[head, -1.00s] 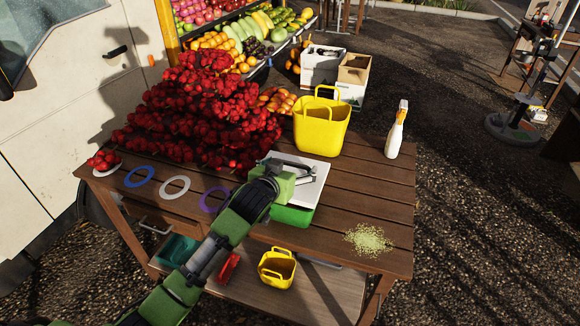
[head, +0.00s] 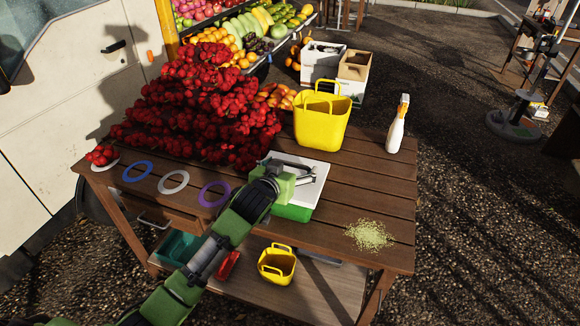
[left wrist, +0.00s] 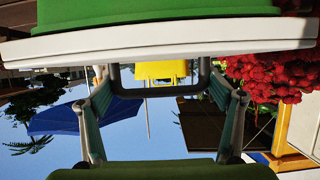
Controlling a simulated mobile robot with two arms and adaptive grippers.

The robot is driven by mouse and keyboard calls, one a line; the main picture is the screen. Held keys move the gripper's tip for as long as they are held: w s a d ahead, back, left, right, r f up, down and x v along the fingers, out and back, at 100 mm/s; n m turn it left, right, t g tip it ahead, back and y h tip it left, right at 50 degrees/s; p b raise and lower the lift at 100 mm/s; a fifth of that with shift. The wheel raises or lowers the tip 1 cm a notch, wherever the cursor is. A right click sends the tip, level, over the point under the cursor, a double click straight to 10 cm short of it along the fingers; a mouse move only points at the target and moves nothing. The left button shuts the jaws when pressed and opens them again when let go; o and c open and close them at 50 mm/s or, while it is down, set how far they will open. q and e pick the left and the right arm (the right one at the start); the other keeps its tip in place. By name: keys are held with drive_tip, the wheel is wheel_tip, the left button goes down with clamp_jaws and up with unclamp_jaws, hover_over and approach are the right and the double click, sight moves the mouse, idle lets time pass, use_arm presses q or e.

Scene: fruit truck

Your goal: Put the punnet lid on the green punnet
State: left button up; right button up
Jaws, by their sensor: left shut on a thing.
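The punnet lid (head: 313,188) is a white square plate. In the head view it lies over the green punnet (head: 293,213), whose front side shows below the lid's near edge. My left gripper (head: 304,176) is shut on the lid from above, its fingers near the lid's middle. In the left wrist view, the fingers (left wrist: 162,105) are beside a dark handle (left wrist: 155,92), and the white lid edge (left wrist: 160,47) runs along the green punnet (left wrist: 160,14). Whether the lid is seated all round cannot be told. My right gripper is not in view.
A yellow basket (head: 320,125) stands just behind the lid. A spray bottle (head: 396,128) is at the right, and green grains (head: 369,236) lie at front right. Blue, white and purple rings (head: 214,194) lie left. A heap of red fruit (head: 205,115) fills the back left.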

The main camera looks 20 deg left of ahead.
use_arm(q)
drive_tip(key=shift+f+b, duration=0.4)
drive_tip(key=shift+f, duration=0.4)
idle(0.4)
drive_tip(key=o, duration=1.1)
drive_tip(key=v, duration=1.2)
